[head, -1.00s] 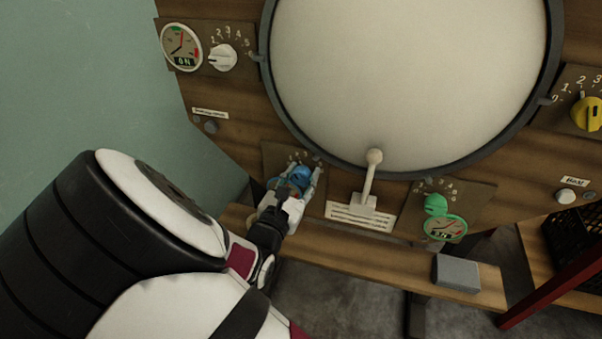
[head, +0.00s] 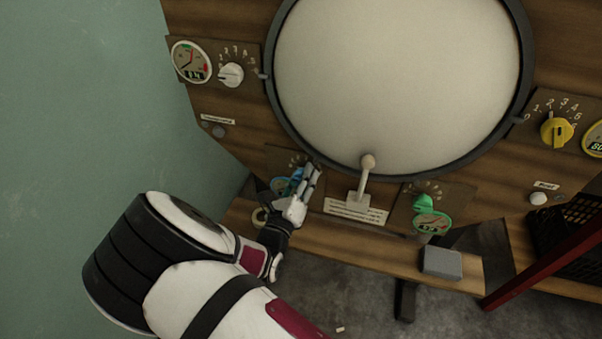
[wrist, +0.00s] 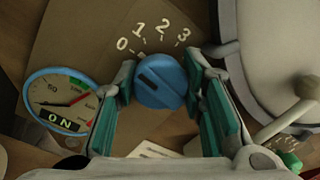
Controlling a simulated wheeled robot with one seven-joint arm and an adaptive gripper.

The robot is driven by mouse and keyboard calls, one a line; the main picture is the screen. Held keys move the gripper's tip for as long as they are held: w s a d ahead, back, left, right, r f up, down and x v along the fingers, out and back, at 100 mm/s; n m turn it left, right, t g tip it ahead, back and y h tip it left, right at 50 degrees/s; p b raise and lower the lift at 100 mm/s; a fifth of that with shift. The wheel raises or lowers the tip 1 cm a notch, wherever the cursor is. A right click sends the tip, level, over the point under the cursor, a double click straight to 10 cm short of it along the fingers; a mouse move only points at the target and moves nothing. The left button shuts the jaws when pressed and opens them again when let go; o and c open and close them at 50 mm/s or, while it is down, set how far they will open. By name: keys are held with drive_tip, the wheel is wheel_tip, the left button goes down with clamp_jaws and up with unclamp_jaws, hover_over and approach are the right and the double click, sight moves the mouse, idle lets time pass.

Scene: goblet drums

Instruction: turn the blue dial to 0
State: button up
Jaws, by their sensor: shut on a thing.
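The blue dial (wrist: 160,82) is a round knob with a raised grip and a dark slot, on a brown plate with the numbers 0, 1, 2, 3 above it. The slot's upper-left end points roughly toward the 0 side; I cannot tell if it lines up exactly. My gripper (wrist: 162,84) has one finger on each side of the dial and is shut on it. In the head view the dial (head: 296,174) is partly hidden behind my gripper (head: 306,180).
A blue-rimmed gauge (wrist: 60,102) reading ON sits left of the dial. A pale lever (head: 366,180) and the big round drum face (head: 395,80) are to the right. A green dial (head: 428,199), a white dial (head: 231,74) and a yellow dial (head: 556,132) are elsewhere on the panel.

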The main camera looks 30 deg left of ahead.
drive_tip(key=shift+n+p, duration=0.3)
drive_tip(key=shift+n, duration=0.4)
drive_tip(key=o, duration=1.2)
